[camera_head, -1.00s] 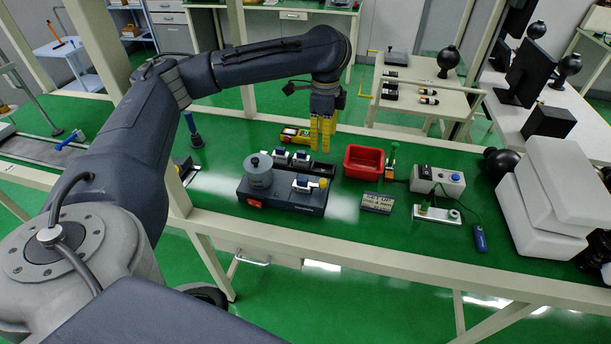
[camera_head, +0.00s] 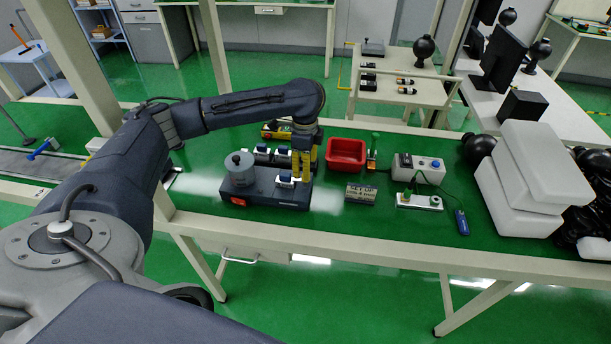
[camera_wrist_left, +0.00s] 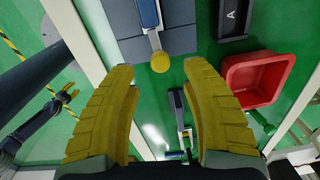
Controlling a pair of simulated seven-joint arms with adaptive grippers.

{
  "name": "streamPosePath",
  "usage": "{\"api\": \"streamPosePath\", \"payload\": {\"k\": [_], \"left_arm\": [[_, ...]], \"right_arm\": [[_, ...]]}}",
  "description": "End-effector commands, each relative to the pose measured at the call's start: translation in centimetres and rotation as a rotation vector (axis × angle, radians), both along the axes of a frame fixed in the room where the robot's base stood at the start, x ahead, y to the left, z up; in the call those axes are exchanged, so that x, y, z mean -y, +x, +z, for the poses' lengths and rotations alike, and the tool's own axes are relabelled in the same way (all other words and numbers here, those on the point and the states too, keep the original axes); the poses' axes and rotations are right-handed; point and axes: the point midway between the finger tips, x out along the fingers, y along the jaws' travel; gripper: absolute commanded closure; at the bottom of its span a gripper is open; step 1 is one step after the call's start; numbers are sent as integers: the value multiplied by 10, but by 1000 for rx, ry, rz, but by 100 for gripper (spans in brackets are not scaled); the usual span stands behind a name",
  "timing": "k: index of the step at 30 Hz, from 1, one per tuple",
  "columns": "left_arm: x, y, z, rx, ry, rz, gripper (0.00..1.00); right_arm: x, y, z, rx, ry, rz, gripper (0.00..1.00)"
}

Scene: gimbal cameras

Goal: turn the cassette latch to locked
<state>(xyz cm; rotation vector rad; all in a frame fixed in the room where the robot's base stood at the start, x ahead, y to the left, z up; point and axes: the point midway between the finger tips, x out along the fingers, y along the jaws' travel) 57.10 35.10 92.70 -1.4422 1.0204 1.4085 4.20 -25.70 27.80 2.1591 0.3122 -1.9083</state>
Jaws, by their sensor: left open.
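The dark grey device (camera_head: 240,190) stands on the green bench with a grey cylinder (camera_head: 239,166) and a blue-and-white cassette part (camera_head: 286,179) on its right side. In the left wrist view, a blue-and-white arm (camera_wrist_left: 152,22) ends in a round yellow knob (camera_wrist_left: 160,62). My left gripper (camera_head: 302,172) points down at the device's right end. Its yellow fingers (camera_wrist_left: 160,80) are apart, with the knob just beyond and between their tips; contact cannot be told. In the head view the fingers hide the knob. My right gripper (camera_wrist_left: 67,101) appears small at the wrist view's left, its yellow fingers apart.
A red bin (camera_head: 345,155) stands right of the gripper, with a green-handled tool (camera_head: 373,150) beside it. More blue-and-white parts (camera_head: 263,152) sit behind the device.

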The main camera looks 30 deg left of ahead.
Motion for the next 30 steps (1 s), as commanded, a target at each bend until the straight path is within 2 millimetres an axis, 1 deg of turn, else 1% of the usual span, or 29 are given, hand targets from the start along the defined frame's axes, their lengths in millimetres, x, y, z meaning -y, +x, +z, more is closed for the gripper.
{"api": "streamPosePath", "payload": {"k": [1,3,7,12,17,25,26,30], "left_arm": [[0,-1,-9,-3,0,1,53],[0,-1,-19,-4,-1,2,53],[0,1,-33,-2,-1,1,53],[0,1,-44,-1,0,0,53],[-1,1,-48,0,0,0,53],[0,1,-48,0,0,0,53],[0,1,-48,0,0,0,52],[0,1,-48,0,0,0,68]], "right_arm": [[0,0,0,0,0,0,56],[0,0,0,0,0,0,56],[0,0,0,0,0,0,56],[0,0,0,0,0,0,56],[0,0,0,0,0,0,56],[0,0,0,0,0,0,56],[0,0,0,0,0,0,56],[0,0,0,0,0,0,56]]}}
